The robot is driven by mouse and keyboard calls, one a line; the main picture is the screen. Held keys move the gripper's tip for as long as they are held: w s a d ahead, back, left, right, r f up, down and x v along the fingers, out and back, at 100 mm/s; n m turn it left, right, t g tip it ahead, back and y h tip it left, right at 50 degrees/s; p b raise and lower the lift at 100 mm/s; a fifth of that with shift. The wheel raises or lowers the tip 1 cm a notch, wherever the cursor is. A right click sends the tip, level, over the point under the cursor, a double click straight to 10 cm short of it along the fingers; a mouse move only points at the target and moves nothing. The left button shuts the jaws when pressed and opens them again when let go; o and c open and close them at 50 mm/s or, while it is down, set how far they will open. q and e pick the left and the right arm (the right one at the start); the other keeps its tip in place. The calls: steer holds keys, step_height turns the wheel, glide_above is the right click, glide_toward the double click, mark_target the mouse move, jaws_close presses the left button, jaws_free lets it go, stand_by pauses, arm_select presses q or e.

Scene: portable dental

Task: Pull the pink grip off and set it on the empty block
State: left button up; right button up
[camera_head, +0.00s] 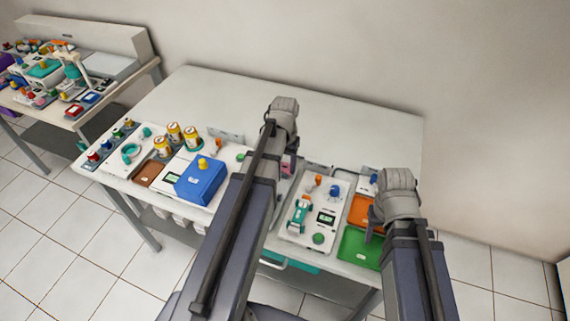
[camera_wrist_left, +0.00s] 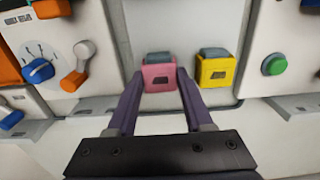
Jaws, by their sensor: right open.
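The pink grip (camera_wrist_left: 158,78) is a small boxy piece with a dark slot, seated against a grey-blue block (camera_wrist_left: 158,57) on a pale panel. My left gripper (camera_wrist_left: 160,73) has one finger on each side of it in the left wrist view. The fingertips lie close along its sides, but I cannot tell whether they press on it. In the head view my left arm hides most of the pink grip (camera_head: 288,165). A yellow grip (camera_wrist_left: 214,71) sits just to its right. I cannot pick out an empty block. My right gripper (camera_head: 372,217) is open above the trays.
A panel with a blue knob (camera_wrist_left: 39,71) and orange lever stands left of the pink grip; a green button (camera_wrist_left: 274,64) is on the right. In the head view, an orange tray (camera_head: 364,209) and green tray (camera_head: 352,251) are at right. The table's back is clear.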

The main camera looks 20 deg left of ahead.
arm_select(q)
steer(key=o, duration=0.5)
steer(key=shift+o, duration=0.2)
steer(key=shift+r, duration=0.15)
arm_select(e)
steer(key=shift+r, duration=0.15)
arm_select(q)
step_height(320, 180, up, 8)
steer(key=p, duration=0.8)
steer(key=shift+f, duration=0.2)
arm_select(e)
step_height(320, 180, up, 8)
steer(key=shift+f, duration=0.2)
arm_select(q)
steer(key=s+d+m, duration=0.2)
steer(key=s+d, duration=0.4)
steer(key=d, duration=0.4)
steer(key=s+d+m+y, duration=0.1)
steer(key=s+d+m, duration=0.1)
steer(key=s+d, duration=0.4)
steer(key=d, duration=0.5)
steer(key=shift+s, duration=0.4)
